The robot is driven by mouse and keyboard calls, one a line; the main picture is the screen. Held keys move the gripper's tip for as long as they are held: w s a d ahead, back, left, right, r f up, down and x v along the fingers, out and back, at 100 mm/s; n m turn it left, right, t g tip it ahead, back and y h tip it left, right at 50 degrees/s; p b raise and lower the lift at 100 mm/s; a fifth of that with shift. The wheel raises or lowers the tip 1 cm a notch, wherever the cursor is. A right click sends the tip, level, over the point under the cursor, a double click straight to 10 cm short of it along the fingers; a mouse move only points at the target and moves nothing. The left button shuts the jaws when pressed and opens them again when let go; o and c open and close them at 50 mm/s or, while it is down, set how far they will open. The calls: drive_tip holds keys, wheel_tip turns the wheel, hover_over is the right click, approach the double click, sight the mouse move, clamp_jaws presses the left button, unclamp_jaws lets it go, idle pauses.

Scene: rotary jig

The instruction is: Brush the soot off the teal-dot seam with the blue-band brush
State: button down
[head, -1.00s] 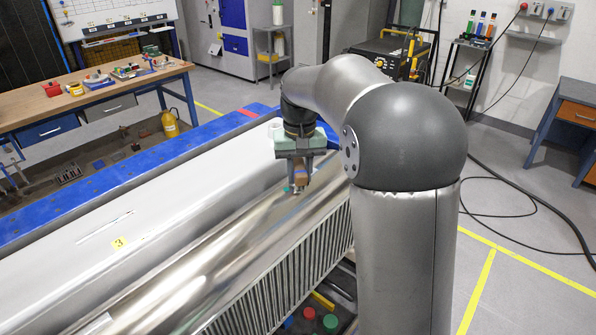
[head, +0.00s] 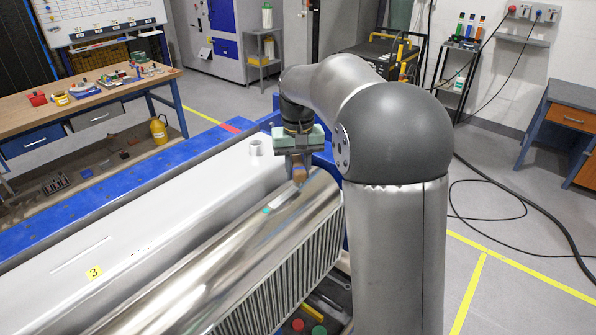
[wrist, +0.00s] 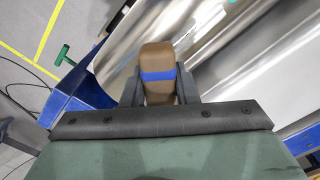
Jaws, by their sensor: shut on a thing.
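The blue-band brush (wrist: 157,57) has a brown handle with a blue band and is held between my gripper's jaws in the wrist view. In the head view my gripper (head: 298,168) points down over the far end of the shiny metal cylinder (head: 215,262), with the brush (head: 299,183) at its surface; I cannot tell whether it touches. A teal dot (head: 265,211) marks the cylinder, nearer to the camera than the brush. A pale grey strip, likely the seam (head: 284,199), runs from the dot toward the brush. I cannot make out soot on it. The bristles are hidden in the wrist view.
A white casing (head: 150,225) with a yellow "3" tag (head: 94,271) lies left of the cylinder. A blue frame (head: 190,150) borders it. Ribbed fins (head: 290,265) lie below the cylinder. Red (head: 298,325) and green (head: 319,330) knobs sit lower down.

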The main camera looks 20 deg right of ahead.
drive_tip(key=shift+w+d+r+p, duration=0.15)
drive_tip(key=shift+r+p, duration=0.45)
drive_tip(key=shift+r, duration=0.35)
drive_tip(key=shift+r+p, duration=1.15)
drive_tip(key=shift+r, duration=0.45)
